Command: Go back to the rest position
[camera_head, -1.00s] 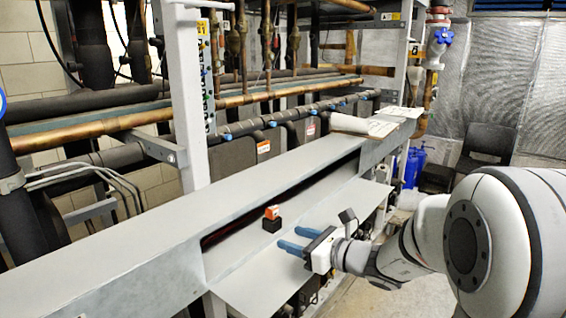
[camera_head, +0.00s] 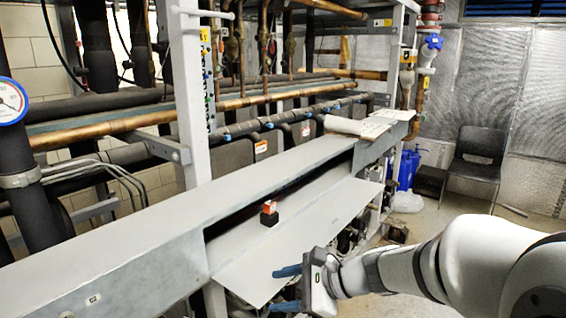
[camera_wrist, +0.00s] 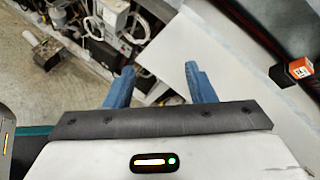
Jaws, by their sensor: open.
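My gripper (camera_head: 286,288) is open and empty, with its two blue fingers apart. In the head view it is in front of the near edge of the lower grey shelf panel. In the wrist view the fingers (camera_wrist: 160,85) point toward that panel's edge and the floor. A small black block with an orange-red top (camera_head: 269,213) stands on the panel, apart from the gripper. It also shows at the upper right of the wrist view (camera_wrist: 295,72).
The grey shelf panel (camera_head: 325,220) juts out from the rack's long beam (camera_head: 130,243). Papers (camera_head: 365,128) lie on the beam's far end. Copper and black pipes run behind. A black chair (camera_head: 478,160) and blue containers (camera_head: 407,168) stand at the back right. Open floor lies right of the rack.

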